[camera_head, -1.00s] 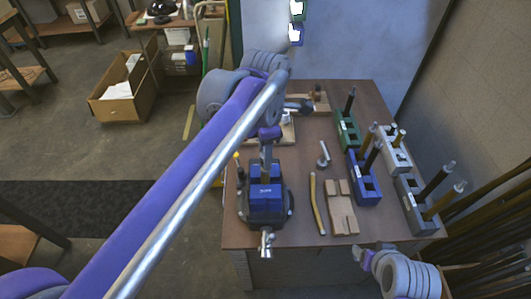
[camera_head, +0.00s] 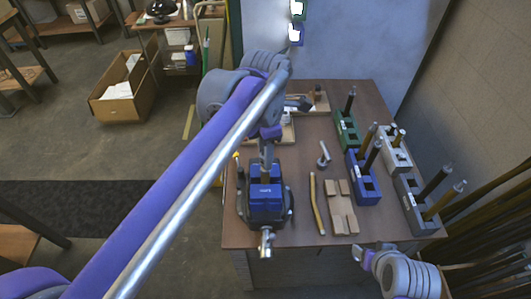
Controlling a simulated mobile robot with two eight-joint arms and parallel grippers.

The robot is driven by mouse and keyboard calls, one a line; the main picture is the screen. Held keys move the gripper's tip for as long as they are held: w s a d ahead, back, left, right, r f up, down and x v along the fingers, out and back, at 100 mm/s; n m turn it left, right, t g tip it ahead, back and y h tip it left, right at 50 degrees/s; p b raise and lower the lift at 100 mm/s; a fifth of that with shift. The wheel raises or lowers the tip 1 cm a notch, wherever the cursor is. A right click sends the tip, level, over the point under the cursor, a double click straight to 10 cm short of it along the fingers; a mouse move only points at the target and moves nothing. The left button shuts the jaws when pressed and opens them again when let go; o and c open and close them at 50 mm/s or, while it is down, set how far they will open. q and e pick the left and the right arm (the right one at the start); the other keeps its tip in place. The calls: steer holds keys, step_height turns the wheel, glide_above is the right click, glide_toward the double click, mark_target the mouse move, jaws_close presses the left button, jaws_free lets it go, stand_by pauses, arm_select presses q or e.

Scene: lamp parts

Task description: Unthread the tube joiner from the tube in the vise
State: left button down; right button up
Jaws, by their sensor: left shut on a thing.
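The blue vise (camera_head: 266,204) is bolted near the front left of the brown table. My left arm comes in from the left, and its gripper (camera_head: 267,153) points down just above the vise jaws. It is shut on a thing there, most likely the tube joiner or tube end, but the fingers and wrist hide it. The tube in the vise cannot be made out clearly, nor can the thread between tube and joiner. My right gripper (camera_head: 364,254) is at the table's front right edge, away from the vise; its finger gap is too small to read.
Right of the vise lie a yellowish rod (camera_head: 317,204) and a wooden block (camera_head: 341,207). Green (camera_head: 345,131), blue (camera_head: 362,188), white and grey racks hold upright tubes on the right. A small metal part (camera_head: 324,155) stands mid-table. A wooden tray sits behind my left wrist.

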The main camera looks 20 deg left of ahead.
arm_select(q)
steer(key=shift+r+p, duration=0.35)
steer(key=shift+r, duration=0.45)
arm_select(e)
steer(key=shift+w+r, duration=0.35)
steer(key=shift+r, duration=0.25)
arm_select(q)
steer(key=shift+r+p, duration=0.35)
steer(key=shift+r, duration=0.55)
steer(key=shift+w, duration=0.1)
arm_select(e)
steer(key=shift+w+r, duration=0.5)
steer(key=shift+r, duration=0.15)
steer(key=shift+s, duration=0.1)
